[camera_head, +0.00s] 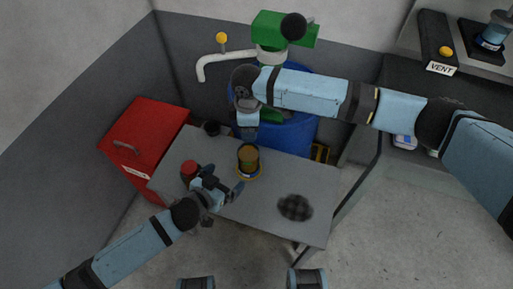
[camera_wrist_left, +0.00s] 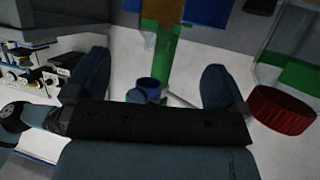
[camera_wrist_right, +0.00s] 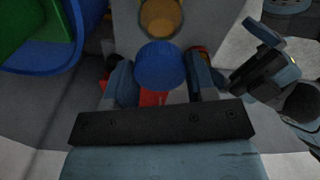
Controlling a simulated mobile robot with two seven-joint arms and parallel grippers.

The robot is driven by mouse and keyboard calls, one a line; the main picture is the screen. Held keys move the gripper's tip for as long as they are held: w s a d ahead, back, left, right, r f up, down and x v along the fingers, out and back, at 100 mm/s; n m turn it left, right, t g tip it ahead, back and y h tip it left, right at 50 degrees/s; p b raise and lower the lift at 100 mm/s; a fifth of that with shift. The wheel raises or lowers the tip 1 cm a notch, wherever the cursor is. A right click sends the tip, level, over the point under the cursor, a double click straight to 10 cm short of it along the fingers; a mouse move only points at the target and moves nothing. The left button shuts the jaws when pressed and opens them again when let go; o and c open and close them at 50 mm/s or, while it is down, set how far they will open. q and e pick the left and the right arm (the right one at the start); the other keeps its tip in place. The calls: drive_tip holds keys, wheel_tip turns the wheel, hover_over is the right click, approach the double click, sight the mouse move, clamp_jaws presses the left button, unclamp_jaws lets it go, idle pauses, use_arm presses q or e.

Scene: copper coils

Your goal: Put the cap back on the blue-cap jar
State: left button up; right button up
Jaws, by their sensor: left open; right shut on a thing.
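An open jar with amber contents (camera_head: 248,155) stands upright near the middle of the grey table (camera_head: 265,195). It also shows at the top of the right wrist view (camera_wrist_right: 160,17). My right gripper (camera_head: 247,136) is above and just behind the jar in the head view. It is shut on the blue cap (camera_wrist_right: 160,65), which is apart from the jar in the right wrist view. My left gripper (camera_head: 225,183) is open and empty, low at the front left of the jar. A red-capped jar (camera_head: 189,169) stands left of it; its cap shows in the left wrist view (camera_wrist_left: 282,108).
A dark checkered round thing (camera_head: 295,207) lies on the table's right part. A small dark round thing (camera_head: 211,128) is at the back left. A red cabinet (camera_head: 145,145) stands left of the table, and a blue barrel (camera_head: 290,135) stands behind it.

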sight(242, 161)
drive_tip(key=shift+a, duration=0.2)
use_arm(q)
drive_tip(key=shift+w, duration=0.3)
use_arm(e)
drive_tip(key=shift+a+n, duration=0.1)
drive_tip(key=shift+n, duration=0.2)
drive_tip(key=shift+s, duration=0.1)
use_arm(q)
drive_tip(key=x, duration=1.2)
drive_tip(key=shift+d+r, duration=0.1)
drive_tip(key=c, duration=1.3)
use_arm(e)
drive_tip(key=shift+f, duration=2.55)
